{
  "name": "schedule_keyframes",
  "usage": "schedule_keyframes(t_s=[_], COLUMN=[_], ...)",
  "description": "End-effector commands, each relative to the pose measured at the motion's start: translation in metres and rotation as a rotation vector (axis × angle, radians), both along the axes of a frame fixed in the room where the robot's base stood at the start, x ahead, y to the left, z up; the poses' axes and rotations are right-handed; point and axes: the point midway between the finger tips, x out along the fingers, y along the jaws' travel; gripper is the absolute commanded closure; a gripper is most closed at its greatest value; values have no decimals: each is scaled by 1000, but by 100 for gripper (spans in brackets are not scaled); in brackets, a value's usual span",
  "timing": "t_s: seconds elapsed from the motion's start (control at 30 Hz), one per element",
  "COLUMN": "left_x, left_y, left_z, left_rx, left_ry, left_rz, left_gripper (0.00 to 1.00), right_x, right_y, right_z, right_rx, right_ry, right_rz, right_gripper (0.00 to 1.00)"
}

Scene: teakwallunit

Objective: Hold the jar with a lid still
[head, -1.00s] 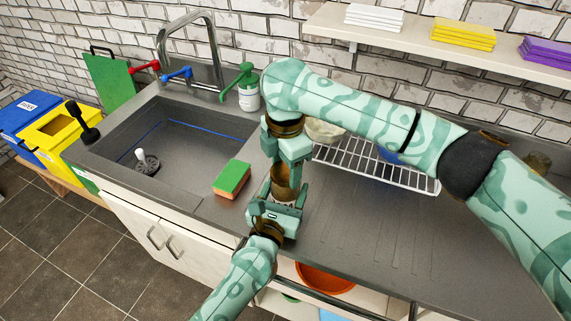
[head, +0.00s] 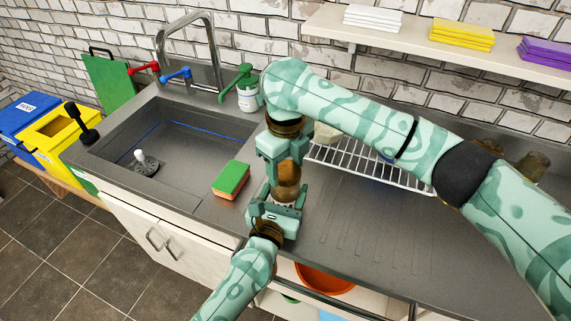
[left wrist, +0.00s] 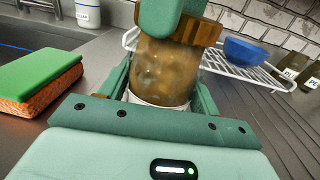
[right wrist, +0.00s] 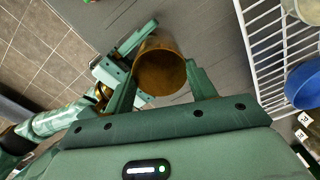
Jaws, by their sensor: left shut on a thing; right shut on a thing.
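The jar (left wrist: 163,72) is brown with a pale label band low down, and stands between the fingers of my left gripper (head: 281,197). My left gripper is shut on the jar's body, near the counter. Its brown lid (left wrist: 207,32) is at the top; in the right wrist view the round lid (right wrist: 161,70) lies between the fingers of my right gripper (head: 277,162). My right gripper is shut on the lid from above. Part of the lid is hidden behind a right finger in the left wrist view. I cannot tell if the lid is loose.
A green and orange sponge (head: 231,180) lies left of the jar, by the sink (head: 150,140). A wire rack (head: 370,165) with a blue bowl (left wrist: 250,51) stands behind right. The counter (head: 390,240) at right is clear.

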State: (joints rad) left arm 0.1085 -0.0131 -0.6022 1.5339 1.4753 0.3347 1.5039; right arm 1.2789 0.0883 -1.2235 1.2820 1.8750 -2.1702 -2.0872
Motion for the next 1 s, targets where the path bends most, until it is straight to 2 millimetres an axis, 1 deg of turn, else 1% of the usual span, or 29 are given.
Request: schedule_keyframes(t_s=[0.37,1.0], left_x=[0,0], left_y=[0,1], left_z=[-1,-1], left_rx=[1,0], left_ry=[2,1], left_rz=[1,2], left_gripper=[100,100], right_x=[0,0], right_y=[0,0], right_z=[1,22], right_rx=[1,0], right_ry=[1,0], right_rz=[-1,-1], right_gripper=[72,72])
